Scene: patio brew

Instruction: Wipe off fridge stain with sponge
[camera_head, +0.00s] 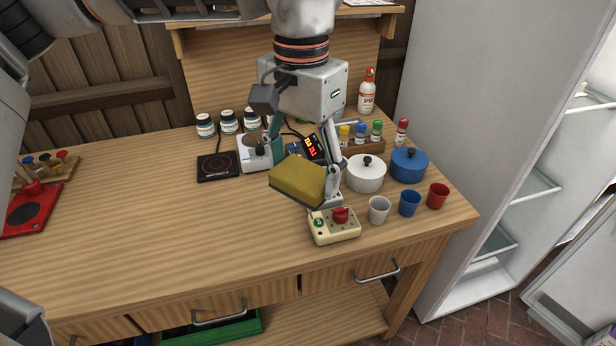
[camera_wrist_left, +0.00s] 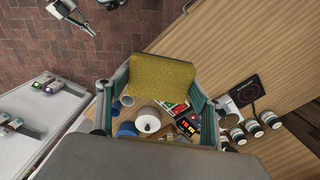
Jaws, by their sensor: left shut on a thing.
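My left gripper (camera_head: 300,172) is shut on a yellow sponge (camera_head: 296,182) with a dark green layer. The sponge is above the wooden table, just behind a cream box with a red knob. In the left wrist view the sponge (camera_wrist_left: 163,82) sits between the fingers. The white fridge (camera_head: 465,90) stands right of the table, apart from the sponge, with its shelved inside showing. I cannot make out a stain on it.
Near the sponge are the cream control box (camera_head: 334,232), a white pot (camera_head: 366,176), a blue pot (camera_head: 409,166), and grey (camera_head: 378,211), blue (camera_head: 409,204) and red (camera_head: 437,196) cups. A dark hot plate (camera_head: 219,166) lies left.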

